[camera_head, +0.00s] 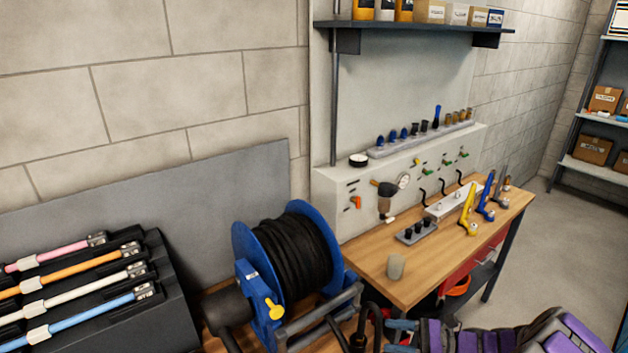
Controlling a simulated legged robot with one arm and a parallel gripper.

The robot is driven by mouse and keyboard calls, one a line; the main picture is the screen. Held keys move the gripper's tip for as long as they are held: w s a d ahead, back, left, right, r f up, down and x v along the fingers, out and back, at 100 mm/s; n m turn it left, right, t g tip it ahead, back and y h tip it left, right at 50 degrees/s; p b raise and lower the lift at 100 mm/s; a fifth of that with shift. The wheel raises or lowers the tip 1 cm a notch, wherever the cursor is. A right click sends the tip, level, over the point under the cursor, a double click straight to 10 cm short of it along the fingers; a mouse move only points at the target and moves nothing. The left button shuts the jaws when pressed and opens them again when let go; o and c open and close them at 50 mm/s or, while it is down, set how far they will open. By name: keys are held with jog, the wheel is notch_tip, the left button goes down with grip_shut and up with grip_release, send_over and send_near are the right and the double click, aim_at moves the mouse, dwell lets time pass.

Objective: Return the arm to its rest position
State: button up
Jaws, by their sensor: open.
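My gripper (393,336) is at the bottom edge, right of centre, at the end of my purple and black arm (500,340), which comes in from the lower right. The gripper points left and is open, and I see nothing held in it. Its two pale blue-grey fingertips lie just right of a black curved hose piece (357,335); I cannot tell whether they touch it. The lower part of the arm is cut off by the frame. Duct brushes with pink, orange, white and blue handles (75,270) lie in a black rack (165,300) at the left, well apart from the gripper.
A blue hose reel (248,262) with black hose stands left of the gripper. Behind it is a wooden workbench (405,285) with a small cup (396,267) and yellow and blue tools (468,208). A shelf (410,25) hangs above. Open floor (560,260) lies to the right.

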jog(key=s+a+r+n+g+h, duration=0.6)
jog(key=s+a+r+n+g, duration=0.3)
jog(key=s+a+r+n, duration=0.45)
jog(key=s+d+r+n+t+h, duration=0.1)
jog(key=s+h, duration=0.4)
jog(key=s, duration=0.5)
jog(key=s+d+r+n+t+h, duration=0.2)
jog(key=s+d+n+h, duration=0.2)
jog(key=s, duration=0.6)
jog(key=shift+s+d+h, duration=0.2)
jog(key=shift+d+h, duration=0.45)
jog(key=shift+h, duration=0.55)
